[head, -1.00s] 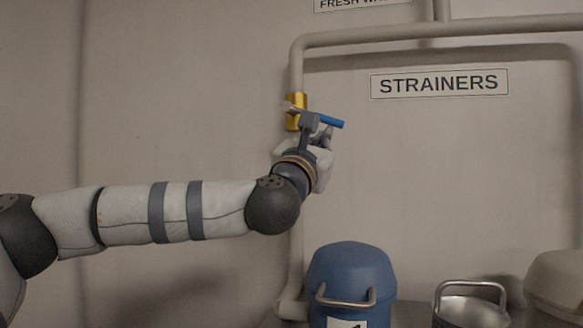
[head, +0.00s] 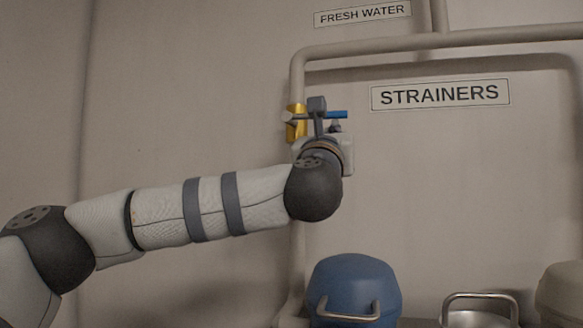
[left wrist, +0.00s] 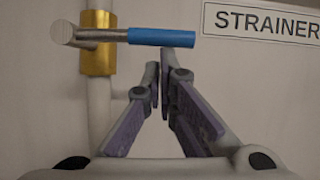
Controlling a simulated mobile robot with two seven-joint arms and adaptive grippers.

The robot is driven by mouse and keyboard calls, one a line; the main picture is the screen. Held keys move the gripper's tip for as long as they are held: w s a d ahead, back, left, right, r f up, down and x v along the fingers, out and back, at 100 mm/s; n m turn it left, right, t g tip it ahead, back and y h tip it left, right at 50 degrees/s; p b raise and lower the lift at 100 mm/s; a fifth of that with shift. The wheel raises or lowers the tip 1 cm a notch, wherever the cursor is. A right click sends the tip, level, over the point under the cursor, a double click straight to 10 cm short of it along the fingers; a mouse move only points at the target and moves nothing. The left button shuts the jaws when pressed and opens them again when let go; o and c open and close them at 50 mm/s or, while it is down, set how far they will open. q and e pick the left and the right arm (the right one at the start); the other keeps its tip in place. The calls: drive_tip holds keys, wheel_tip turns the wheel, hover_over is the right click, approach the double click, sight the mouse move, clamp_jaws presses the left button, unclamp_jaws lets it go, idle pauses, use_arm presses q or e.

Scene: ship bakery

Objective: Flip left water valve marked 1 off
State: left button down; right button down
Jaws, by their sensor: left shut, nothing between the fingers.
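The water valve has a brass body (head: 297,122) on the upright pipe at the left, with a lever whose grip is blue (head: 337,114). In the left wrist view the lever's blue grip (left wrist: 162,37) points right, about level, from the brass body (left wrist: 98,58). My left gripper (head: 335,126) is shut and empty. In the left wrist view its fingertips (left wrist: 158,65) are just below the blue grip; I cannot tell whether they touch it. No number 1 mark is readable on the valve. My right gripper is not in view.
The pipe (head: 440,42) bends right above the valve. The signs "FRESH WATER" (head: 362,14) and "STRAINERS" (head: 440,94) are on the wall. A blue lidded container (head: 352,275), a metal pot (head: 478,315) and a beige container (head: 565,290) stand below at the right.

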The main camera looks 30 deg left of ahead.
use_arm(q)
drive_tip(key=shift+s, duration=0.15)
drive_tip(key=v, duration=1.1)
drive_tip(key=shift+s+f, duration=0.25)
drive_tip(key=shift+s, duration=0.1)
